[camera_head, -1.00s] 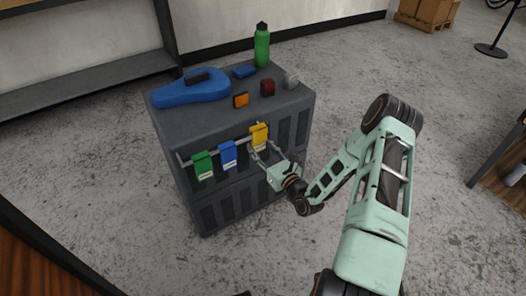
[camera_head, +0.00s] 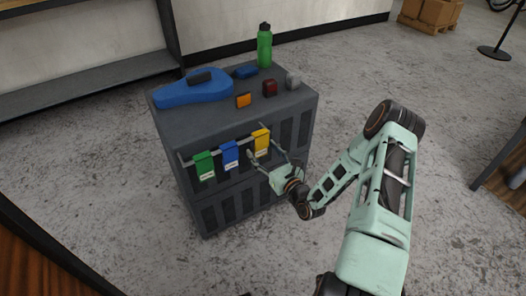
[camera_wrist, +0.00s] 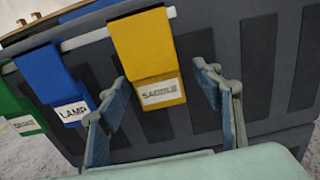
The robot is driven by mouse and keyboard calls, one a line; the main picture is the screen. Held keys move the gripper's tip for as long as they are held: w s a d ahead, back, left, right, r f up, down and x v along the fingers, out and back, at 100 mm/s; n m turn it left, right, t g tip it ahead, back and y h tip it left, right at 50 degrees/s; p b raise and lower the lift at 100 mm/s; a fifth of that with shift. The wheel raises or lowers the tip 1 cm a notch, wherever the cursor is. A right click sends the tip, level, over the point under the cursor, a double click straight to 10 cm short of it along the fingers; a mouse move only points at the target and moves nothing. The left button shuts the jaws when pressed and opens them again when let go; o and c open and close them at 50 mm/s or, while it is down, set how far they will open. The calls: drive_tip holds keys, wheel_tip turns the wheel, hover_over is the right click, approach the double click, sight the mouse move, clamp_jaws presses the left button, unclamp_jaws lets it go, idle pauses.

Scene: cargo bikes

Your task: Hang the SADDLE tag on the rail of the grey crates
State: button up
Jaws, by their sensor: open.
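The yellow SADDLE tag (camera_head: 261,142) hangs over the rail (camera_head: 215,153) on the front of the stacked grey crates (camera_head: 232,178). In the wrist view the SADDLE tag (camera_wrist: 150,60) hangs between my fingertips, its white label readable. My gripper (camera_head: 268,159) is open, with a finger on either side of the tag's lower part and visible gaps to it. In the wrist view my gripper (camera_wrist: 158,95) appears in front of the crates. The blue LAMP tag (camera_head: 229,155) and the green tag (camera_head: 204,165) hang on the rail to the left.
On the crate top lie a blue saddle-shaped case (camera_head: 195,90), a blue item (camera_head: 245,72), an orange block (camera_head: 243,100), a dark red block (camera_head: 270,88) and a grey piece (camera_head: 292,82). A green bottle (camera_head: 264,48) stands at the back.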

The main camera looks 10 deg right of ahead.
drive_tip(key=v, duration=1.2)
